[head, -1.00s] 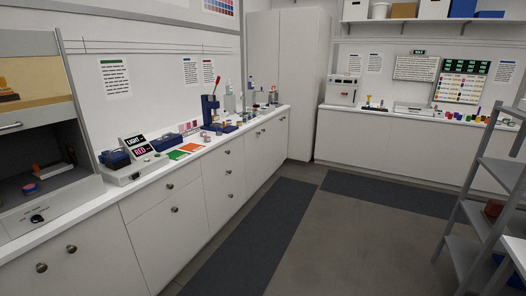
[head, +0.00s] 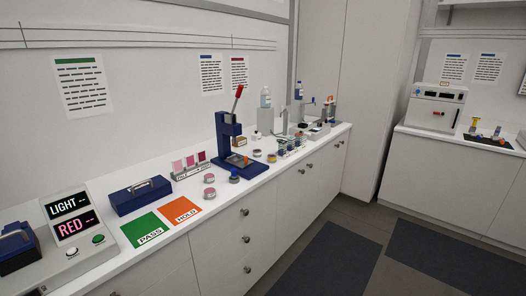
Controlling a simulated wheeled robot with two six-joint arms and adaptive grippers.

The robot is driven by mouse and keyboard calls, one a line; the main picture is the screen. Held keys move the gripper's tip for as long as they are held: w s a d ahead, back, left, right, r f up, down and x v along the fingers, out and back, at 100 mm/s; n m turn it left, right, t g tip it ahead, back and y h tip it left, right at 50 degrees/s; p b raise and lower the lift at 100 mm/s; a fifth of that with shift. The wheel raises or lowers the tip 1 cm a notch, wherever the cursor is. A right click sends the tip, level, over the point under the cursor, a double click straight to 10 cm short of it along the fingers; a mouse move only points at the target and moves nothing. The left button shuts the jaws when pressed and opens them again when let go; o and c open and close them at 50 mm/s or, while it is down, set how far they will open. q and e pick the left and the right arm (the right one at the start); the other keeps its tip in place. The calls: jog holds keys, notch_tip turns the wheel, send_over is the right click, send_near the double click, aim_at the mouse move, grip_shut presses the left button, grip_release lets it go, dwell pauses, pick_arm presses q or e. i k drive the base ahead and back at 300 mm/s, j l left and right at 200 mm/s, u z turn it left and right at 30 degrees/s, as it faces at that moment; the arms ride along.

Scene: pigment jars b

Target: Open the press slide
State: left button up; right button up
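The press (head: 228,140) stands on the left counter, a dark blue upright frame with a red-tipped lever (head: 238,92) slanting up to the right. Neither of my grippers shows in the head view.
On the counter (head: 215,207) lie a green PASS card (head: 146,229) and an orange HOLD card (head: 181,210). A LIGHT/RED display unit (head: 70,218), a blue box (head: 140,195) and a swatch rack (head: 189,166) stand left of the press. Several small jars (head: 257,154) sit around it. Floor is clear at right.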

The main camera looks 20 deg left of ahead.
aim_at(239, 158)
jog(key=i+l+u, duration=0.1)
jog(key=i+u, duration=0.3)
jog(key=i+l+u, duration=0.25)
jog(key=i+u, duration=0.15)
jog(key=i+l+u, duration=0.35)
jog(key=i+l, duration=0.05)
jog(key=i, duration=0.05)
